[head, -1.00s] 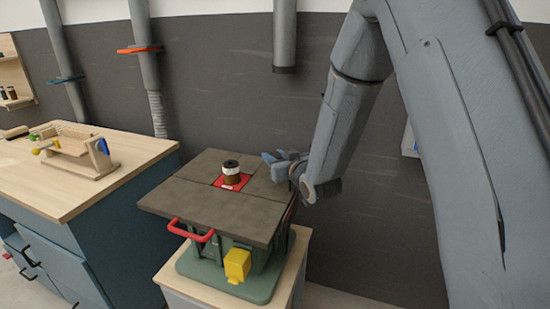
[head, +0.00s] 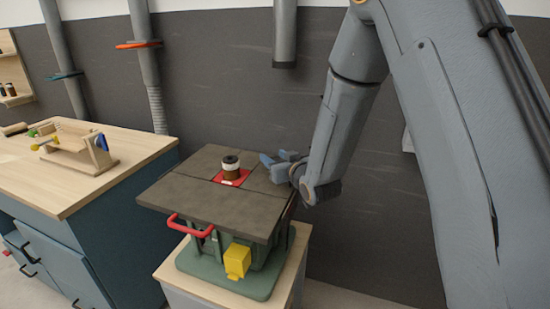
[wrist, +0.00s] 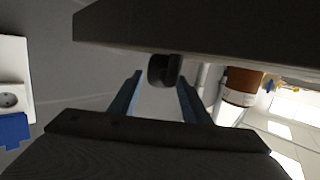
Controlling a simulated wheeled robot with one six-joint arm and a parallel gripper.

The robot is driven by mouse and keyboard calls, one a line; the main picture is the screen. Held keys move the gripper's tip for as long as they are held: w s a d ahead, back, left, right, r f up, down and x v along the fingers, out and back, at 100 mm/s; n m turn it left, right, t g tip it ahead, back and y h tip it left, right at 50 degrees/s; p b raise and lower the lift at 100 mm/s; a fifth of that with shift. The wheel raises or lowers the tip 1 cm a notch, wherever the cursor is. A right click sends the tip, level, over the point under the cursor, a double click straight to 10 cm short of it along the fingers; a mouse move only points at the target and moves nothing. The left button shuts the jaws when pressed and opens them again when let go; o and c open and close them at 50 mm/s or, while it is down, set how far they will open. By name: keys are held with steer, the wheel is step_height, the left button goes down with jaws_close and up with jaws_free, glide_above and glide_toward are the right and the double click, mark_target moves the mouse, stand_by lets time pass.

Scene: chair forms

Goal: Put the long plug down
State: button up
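I cannot pick out the long plug for certain in either view. My gripper (head: 279,165) is beside the right edge of the dark machine table (head: 190,197), at about its top's height in the head view. In the wrist view its two blue fingers (wrist: 161,98) are apart, and I see nothing clearly gripped. A dark rounded piece (wrist: 165,70) shows beyond the fingertips, against the table's edge; what it is I cannot tell.
A wooden bench (head: 115,150) at the left carries a wooden jig (head: 75,157). The machine has a red handle (head: 190,226) and a yellow box (head: 237,261). Grey pipes run along the dark wall behind. The table's left part is bare.

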steer(key=shift+o, duration=0.3)
steer(key=shift+r, duration=0.25)
steer(key=v, duration=0.4)
steer(key=b+v, duration=0.1)
steer(key=v, duration=0.7)
steer(key=shift+r, duration=0.4)
